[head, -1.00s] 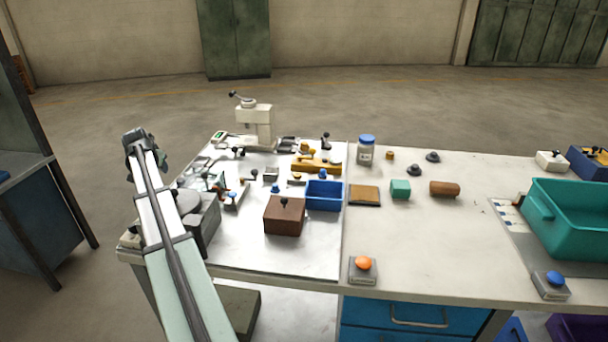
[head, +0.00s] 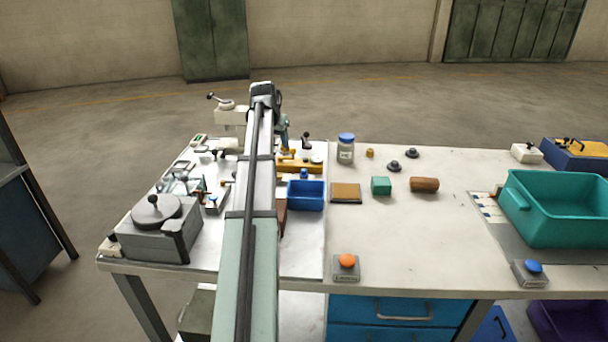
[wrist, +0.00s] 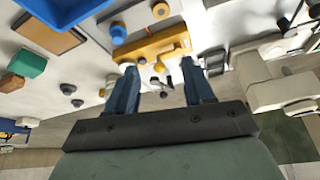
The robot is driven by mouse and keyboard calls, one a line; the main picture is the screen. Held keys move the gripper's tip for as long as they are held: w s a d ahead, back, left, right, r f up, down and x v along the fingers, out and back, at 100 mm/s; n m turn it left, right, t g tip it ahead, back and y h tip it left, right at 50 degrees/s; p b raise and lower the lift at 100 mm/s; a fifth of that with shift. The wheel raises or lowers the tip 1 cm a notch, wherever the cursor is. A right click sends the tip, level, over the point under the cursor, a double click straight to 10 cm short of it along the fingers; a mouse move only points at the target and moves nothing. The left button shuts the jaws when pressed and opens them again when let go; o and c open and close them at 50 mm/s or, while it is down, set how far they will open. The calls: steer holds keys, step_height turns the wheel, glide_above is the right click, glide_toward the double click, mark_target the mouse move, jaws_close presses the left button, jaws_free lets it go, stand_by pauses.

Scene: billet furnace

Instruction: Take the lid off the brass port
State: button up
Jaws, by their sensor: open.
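A brass-yellow block (head: 300,167) stands at the back of the left work area. I take it for the brass port. I cannot tell which part is the lid. My gripper (wrist: 161,72) is open and empty, its two blue fingers spread apart. In the head view the gripper (head: 284,132) is at the block, partly hidden by my arm.
A blue bin (head: 306,196) stands in front of the block. A white press-like stand (head: 230,116) is behind to the left. A lidded jar (head: 346,150), green block (head: 381,186) and wooden cylinder (head: 424,184) stand to the right.

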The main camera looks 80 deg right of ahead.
glide_toward(304, 169)
steer(key=d+f, duration=0.2)
steer(key=shift+d+f+y, duration=0.1)
steer(key=shift+f+y, duration=0.15)
steer(key=shift+y, duration=0.15)
steer(key=shift+a+x, duration=0.2)
steer(key=shift+x, duration=1.15)
steer(key=shift+a+x, duration=0.2)
steer(key=shift+x, duration=1.1)
steer(key=shift+s+f, duration=0.1)
steer(key=shift+f, duration=0.05)
jaws_close()
